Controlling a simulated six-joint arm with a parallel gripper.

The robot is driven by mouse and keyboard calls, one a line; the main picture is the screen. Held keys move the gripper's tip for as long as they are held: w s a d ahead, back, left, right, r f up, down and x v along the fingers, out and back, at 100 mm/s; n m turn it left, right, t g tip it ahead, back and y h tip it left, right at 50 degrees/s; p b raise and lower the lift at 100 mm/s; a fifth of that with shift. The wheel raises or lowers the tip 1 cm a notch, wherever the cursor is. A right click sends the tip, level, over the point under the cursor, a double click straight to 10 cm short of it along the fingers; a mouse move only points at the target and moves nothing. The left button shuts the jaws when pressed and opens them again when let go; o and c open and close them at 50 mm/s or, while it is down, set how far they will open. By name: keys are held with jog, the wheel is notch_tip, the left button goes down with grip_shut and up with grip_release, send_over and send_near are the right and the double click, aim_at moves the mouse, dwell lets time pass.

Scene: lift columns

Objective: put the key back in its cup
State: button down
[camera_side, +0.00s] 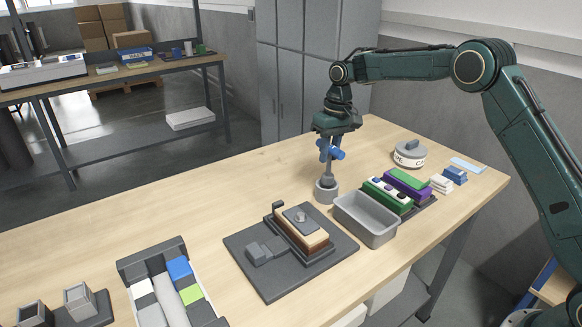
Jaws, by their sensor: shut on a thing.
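The key has a blue cross-handle (331,151) and a thin grey shaft (323,172) that points down, close to upright. My gripper (328,138) is shut on the key near its blue handle, from above. The small grey round cup (326,194) stands on the table directly below. The shaft's lower end meets the cup's mouth in this view. I cannot tell how deep it sits in the cup, and the tip is hidden.
A grey open bin (366,226) stands close to the cup at the right. A dark board (270,282) with a layered block (301,230) is in front. The table left of the cup is clear.

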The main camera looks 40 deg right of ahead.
aim_at(326, 175)
jog(key=shift+f, duration=2.25)
jog(key=shift+f, duration=0.1)
jog(key=c, duration=1.3)
grip_release()
jog(key=shift+o, duration=0.2)
notch_tip(326, 175, up, 12)
jog(key=d, duration=0.1)
jog(key=shift+s+d, duration=0.15)
jog(key=shift+d, duration=0.05)
jog(key=shift+s, duration=0.1)
